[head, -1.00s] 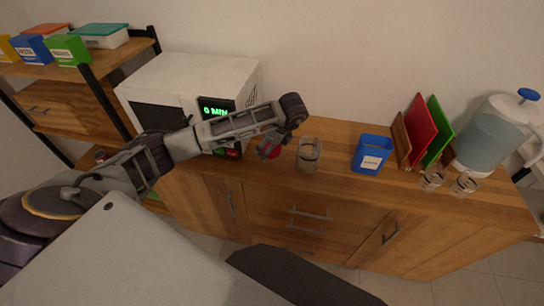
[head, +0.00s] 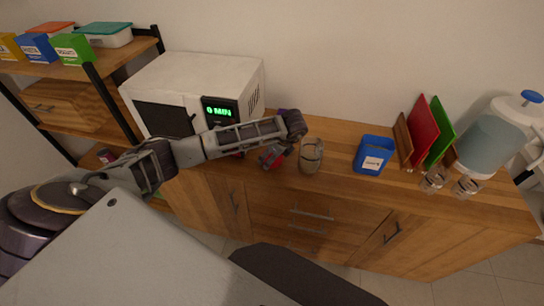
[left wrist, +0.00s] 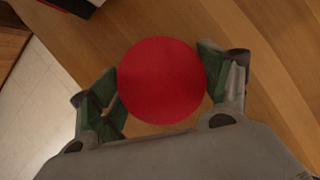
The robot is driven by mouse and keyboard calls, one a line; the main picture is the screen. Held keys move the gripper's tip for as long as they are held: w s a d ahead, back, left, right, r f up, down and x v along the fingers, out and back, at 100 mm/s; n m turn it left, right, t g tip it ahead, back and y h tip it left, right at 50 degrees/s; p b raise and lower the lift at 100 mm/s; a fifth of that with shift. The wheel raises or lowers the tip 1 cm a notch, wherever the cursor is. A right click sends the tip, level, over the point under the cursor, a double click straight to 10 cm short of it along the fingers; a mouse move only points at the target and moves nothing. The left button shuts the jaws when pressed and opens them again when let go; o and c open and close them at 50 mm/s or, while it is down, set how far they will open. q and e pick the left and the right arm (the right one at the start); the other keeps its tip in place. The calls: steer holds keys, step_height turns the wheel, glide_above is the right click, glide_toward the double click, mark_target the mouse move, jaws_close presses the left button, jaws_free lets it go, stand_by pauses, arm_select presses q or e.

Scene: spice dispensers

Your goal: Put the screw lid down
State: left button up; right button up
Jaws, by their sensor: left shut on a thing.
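The red round screw lid (left wrist: 162,80) lies between the two fingers of my left gripper (left wrist: 160,72) in the left wrist view, its flat face toward the camera. The gripper is shut on it. In the head view my left gripper (head: 273,156) is low over the wooden counter, between the microwave and a glass jar, with a bit of red at its fingers. I cannot tell whether the lid touches the counter. The glass jar (head: 311,156) stands upright just right of the gripper. My right gripper is not in view.
The white microwave (head: 190,80) stands left of the gripper. A blue container (head: 373,156), red and green boards (head: 423,130), two small glass jars (head: 434,180) and a water dispenser (head: 490,140) are to the right. Some counter is clear between the glass jar and blue container.

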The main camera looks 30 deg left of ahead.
arm_select(q)
steer(key=shift+f, duration=0.25)
steer(key=o, duration=1)
steer(key=shift+c, duration=0.2)
steer(key=shift+r, duration=0.2)
steer(key=v, duration=1.2)
